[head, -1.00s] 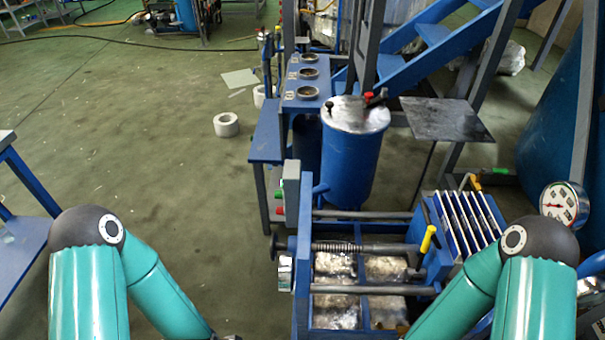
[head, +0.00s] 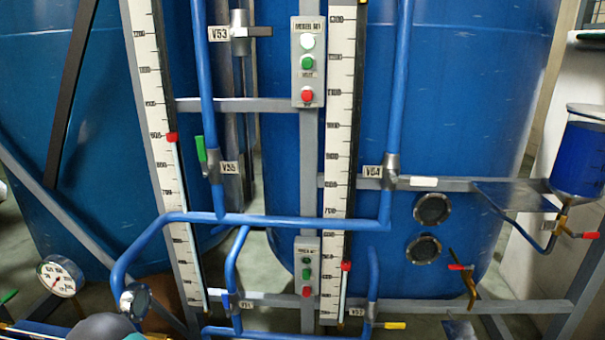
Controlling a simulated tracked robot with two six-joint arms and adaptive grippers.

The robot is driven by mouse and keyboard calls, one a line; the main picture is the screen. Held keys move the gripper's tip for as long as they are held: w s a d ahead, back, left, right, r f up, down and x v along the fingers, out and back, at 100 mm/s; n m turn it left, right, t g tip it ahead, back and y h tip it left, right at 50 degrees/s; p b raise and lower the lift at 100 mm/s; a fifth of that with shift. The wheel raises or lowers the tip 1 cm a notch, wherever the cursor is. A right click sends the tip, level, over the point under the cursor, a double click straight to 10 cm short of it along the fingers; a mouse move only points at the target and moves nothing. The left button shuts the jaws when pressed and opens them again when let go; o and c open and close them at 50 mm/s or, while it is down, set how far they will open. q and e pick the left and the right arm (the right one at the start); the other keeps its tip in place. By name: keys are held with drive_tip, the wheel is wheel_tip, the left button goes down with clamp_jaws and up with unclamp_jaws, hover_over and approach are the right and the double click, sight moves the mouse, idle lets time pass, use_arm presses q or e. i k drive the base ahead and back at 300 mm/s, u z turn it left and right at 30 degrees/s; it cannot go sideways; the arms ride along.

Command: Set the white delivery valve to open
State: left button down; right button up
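The white delivery valve handle (head: 424,182) is on the valve body (head: 391,170) labelled V54, right of centre in the head view. The handle is horizontal and points right, crosswise to the vertical blue pipe (head: 398,90) that runs into the valve. Neither of my grippers is in view, and nothing touches the handle.
The V55 valve has a green handle (head: 201,148) lying upright along its pipe. V53 (head: 240,32) is above it. A yellow handle (head: 395,325) is low at V52. Two scales, button boxes (head: 308,62) and large blue tanks (head: 470,90) surround the pipes. A gauge (head: 60,277) is lower left.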

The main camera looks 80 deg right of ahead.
sight(416, 180)
drive_tip(key=u, duration=1.05)
drive_tip(key=i, duration=0.1)
drive_tip(key=z, duration=3.55)
drive_tip(key=i, duration=0.25)
drive_tip(key=z, duration=1.65)
drive_tip(key=k, duration=0.8)
drive_tip(key=u, duration=0.5)
drive_tip(key=i, duration=0.5)
drive_tip(key=z, duration=0.05)
